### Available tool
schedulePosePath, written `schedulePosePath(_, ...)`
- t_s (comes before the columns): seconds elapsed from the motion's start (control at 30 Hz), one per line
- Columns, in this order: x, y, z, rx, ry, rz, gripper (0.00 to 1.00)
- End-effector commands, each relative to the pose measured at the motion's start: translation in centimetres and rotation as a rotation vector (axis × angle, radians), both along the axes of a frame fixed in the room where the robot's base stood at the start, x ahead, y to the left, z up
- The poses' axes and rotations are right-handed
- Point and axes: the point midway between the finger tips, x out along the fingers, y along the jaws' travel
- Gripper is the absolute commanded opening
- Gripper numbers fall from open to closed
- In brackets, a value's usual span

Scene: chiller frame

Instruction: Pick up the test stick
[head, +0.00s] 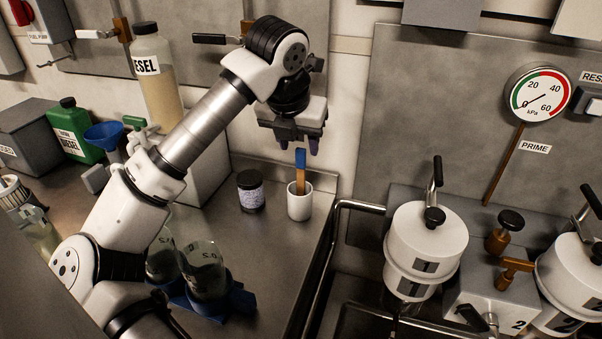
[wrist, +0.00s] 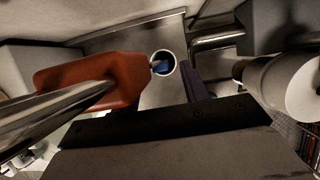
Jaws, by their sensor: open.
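The test stick (head: 300,165) has a blue upper end and a brown shaft. It stands nearly upright in a small white cup (head: 300,205) on the metal counter. My gripper (head: 289,143) is open and empty, pointing down, with its dark fingertips just above the stick's blue end. In the wrist view the stick's blue end (wrist: 160,67) shows inside the round rim of the cup (wrist: 170,54). One purple-dark finger (wrist: 198,84) shows to the right of the cup; the other finger is not clear there. The stick's lower part is hidden in the cup.
A dark-lidded jar (head: 251,193) stands left of the cup. A metal rail (head: 340,230) runs to the right, before white filter canisters (head: 425,245). Glass bottles (head: 203,270) stand in a blue holder at the front. An orange-red part (wrist: 95,80) lies left in the wrist view.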

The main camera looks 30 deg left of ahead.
Motion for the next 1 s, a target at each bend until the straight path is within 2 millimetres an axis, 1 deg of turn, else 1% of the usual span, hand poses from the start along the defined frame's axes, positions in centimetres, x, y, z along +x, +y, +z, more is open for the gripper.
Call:
schedulePosePath(0.13, 0.8, 0.1, -2.1, -0.004, 0.002, -0.002, 0.45)
schedulePosePath(0.23, 1.3, 0.2, -3.2, -0.003, 0.001, -0.002, 0.45)
schedulePosePath(0.33, 1.4, 0.3, -3.6, -0.002, 0.001, -0.002, 0.45)
schedulePosePath(0.53, 1.4, 0.3, -3.7, -0.001, 0.001, -0.001, 0.45)
schedulePosePath(0.87, 1.4, 0.3, -3.7, -0.001, 0.001, 0.0, 0.01)
schedulePosePath(0.9, 1.4, 0.3, -3.7, -0.001, 0.001, 0.0, 0.0)
schedulePosePath(1.0, 1.4, 0.3, -3.7, -0.001, 0.001, 0.0, 0.0)
